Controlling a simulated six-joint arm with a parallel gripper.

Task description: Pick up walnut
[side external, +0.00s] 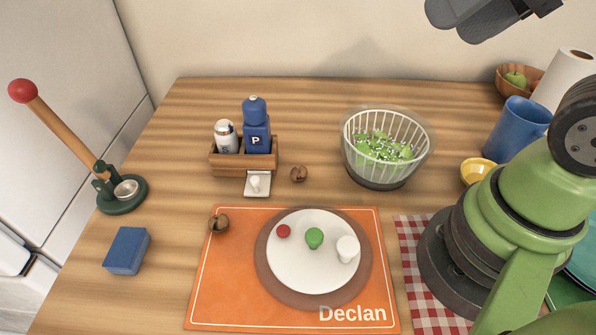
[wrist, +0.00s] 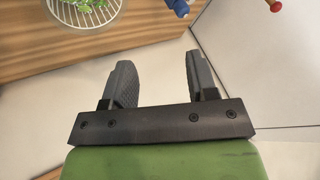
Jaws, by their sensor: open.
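One brown walnut (side external: 299,173) lies on the wooden counter, just right of the small wooden caddy. A second brown walnut (side external: 218,223) lies on the upper left of the orange placemat (side external: 230,290). My gripper (wrist: 158,68) is open and empty in the wrist view, its two dark fingers spread apart. In the side external view, only a dark grey part of it shows at the top edge, high above the counter and well away from both walnuts. No walnut can be made out in the wrist view.
A caddy (side external: 228,166) holds a can and a blue pepper mill. A salad spinner (side external: 391,175) stands right of the walnuts. A plate (side external: 300,266) with small items sits on the placemat. A green lever tool (side external: 122,203) and blue box (side external: 126,250) stand left.

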